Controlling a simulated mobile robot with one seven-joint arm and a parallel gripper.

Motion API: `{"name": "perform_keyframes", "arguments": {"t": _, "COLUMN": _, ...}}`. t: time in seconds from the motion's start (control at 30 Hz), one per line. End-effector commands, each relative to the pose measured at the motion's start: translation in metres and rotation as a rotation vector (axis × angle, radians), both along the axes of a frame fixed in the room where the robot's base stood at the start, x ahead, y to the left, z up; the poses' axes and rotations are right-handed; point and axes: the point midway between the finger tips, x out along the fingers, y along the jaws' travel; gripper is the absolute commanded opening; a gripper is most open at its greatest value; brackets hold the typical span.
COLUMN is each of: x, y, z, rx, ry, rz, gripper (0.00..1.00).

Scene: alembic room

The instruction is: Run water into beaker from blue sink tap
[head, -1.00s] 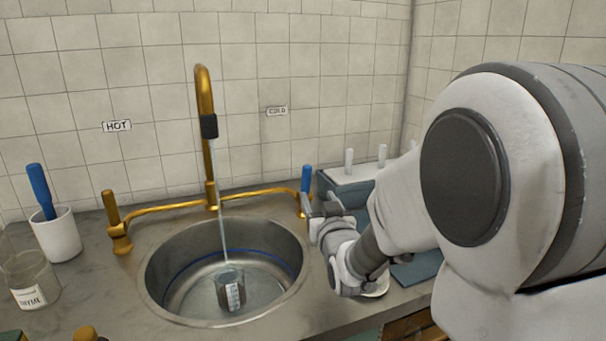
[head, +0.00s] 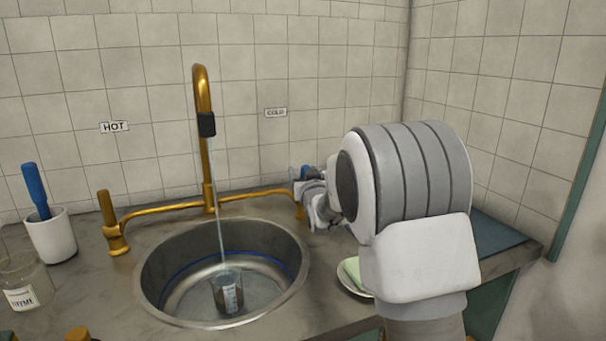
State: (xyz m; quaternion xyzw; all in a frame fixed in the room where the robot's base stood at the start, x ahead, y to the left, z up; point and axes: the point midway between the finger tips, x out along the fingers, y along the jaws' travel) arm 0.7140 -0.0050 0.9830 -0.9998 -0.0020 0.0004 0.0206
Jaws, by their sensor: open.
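The beaker (head: 228,293) stands upright in the round metal sink (head: 155,293). A thin stream of water (head: 220,228) falls from the brass faucet (head: 204,95) and reaches the beaker's mouth. How full the beaker is, I cannot tell. The blue tap (head: 306,173) is at the right end of the brass pipe, below the COLD label. My gripper (head: 300,181) is open at the blue tap and partly covers it. Whether the fingers touch the tap, I cannot tell.
A brass hot tap (head: 112,225) stands left of the sink. A white cup (head: 52,237) with a blue-handled tool and a THYME jar (head: 22,285) stand at the far left. A small plate (head: 352,281) with a pale green item lies right of the sink, beside my arm.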

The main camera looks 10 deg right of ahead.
Motion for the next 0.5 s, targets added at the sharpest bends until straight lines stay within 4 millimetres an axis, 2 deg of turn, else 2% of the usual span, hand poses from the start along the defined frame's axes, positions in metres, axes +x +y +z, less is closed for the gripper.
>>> {"name": "perform_keyframes", "arguments": {"t": 0.13, "x": 0.0068, "y": -0.0003, "z": -0.0001, "rx": 0.000, "ry": -0.001, "rz": 0.000, "gripper": 0.61}}
{"name": "perform_keyframes", "arguments": {"t": 0.4, "x": 0.0077, "y": -0.0002, "z": 0.0002, "rx": 0.000, "ry": -0.001, "rz": 0.000, "gripper": 0.61}}
{"name": "perform_keyframes", "arguments": {"t": 0.43, "x": 0.0077, "y": -0.0002, "z": 0.0002, "rx": 0.000, "ry": -0.001, "rz": 0.000, "gripper": 0.59}}
{"name": "perform_keyframes", "arguments": {"t": 0.5, "x": 0.0076, "y": -0.0002, "z": 0.0002, "rx": -0.001, "ry": -0.001, "rz": 0.000, "gripper": 0.46}}
